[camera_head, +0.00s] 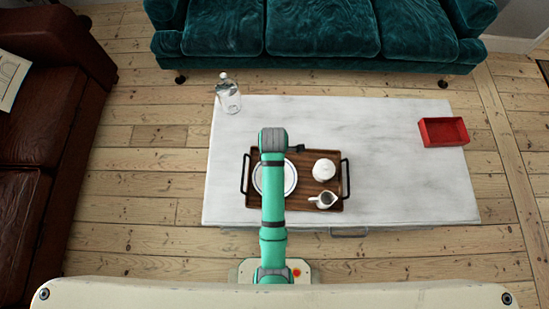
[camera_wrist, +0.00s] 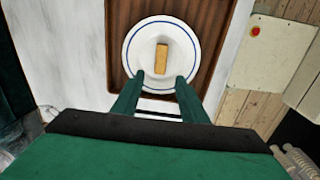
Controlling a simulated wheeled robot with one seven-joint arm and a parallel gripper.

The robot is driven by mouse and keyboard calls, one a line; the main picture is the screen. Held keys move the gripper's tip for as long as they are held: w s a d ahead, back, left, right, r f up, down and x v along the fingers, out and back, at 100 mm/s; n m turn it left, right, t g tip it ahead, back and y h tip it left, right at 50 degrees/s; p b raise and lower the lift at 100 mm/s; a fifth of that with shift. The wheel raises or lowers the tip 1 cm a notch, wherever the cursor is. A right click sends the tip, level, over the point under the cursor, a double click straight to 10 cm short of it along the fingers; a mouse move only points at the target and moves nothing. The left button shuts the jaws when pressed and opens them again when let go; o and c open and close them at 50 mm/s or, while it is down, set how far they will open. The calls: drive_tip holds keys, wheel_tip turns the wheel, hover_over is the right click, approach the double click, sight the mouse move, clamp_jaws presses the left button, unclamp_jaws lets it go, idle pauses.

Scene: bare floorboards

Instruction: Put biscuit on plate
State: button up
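A white plate with a dark rim line (camera_head: 289,178) lies on the left part of a brown wooden tray, partly hidden by my arm in the head view. In the wrist view the plate (camera_wrist: 143,37) shows nearly whole. A small tan, oblong biscuit (camera_wrist: 161,56) appears to lie at the plate's middle. My gripper (camera_wrist: 159,78) has its two fingers spread apart over the plate's near side. The fingers look clear of the biscuit on both sides. In the head view my arm hides the biscuit and the fingers.
The tray (camera_head: 303,203) also holds a white lidded pot (camera_head: 324,170) and a small cream jug (camera_head: 323,200) at its right. A glass bottle (camera_head: 228,95) stands at the white table's (camera_head: 390,190) back left. A red open box (camera_head: 443,131) sits at the right.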

drive_tip(key=s+m+t, duration=0.7)
drive_tip(key=s+m, duration=0.2)
drive_tip(key=s, duration=0.2)
drive_tip(key=s+r+m+t, duration=0.4)
drive_tip(key=s+r, duration=0.1)
drive_tip(key=r, duration=0.6)
drive_tip(key=s+r+m+t, duration=0.4)
drive_tip(key=s+r, duration=0.2)
drive_tip(key=r, duration=0.4)
drive_tip(key=shift+d+r+m, duration=0.3)
drive_tip(key=shift+d+r, duration=0.05)
drive_tip(key=shift+d, duration=0.05)
drive_tip(key=shift+s, duration=0.1)
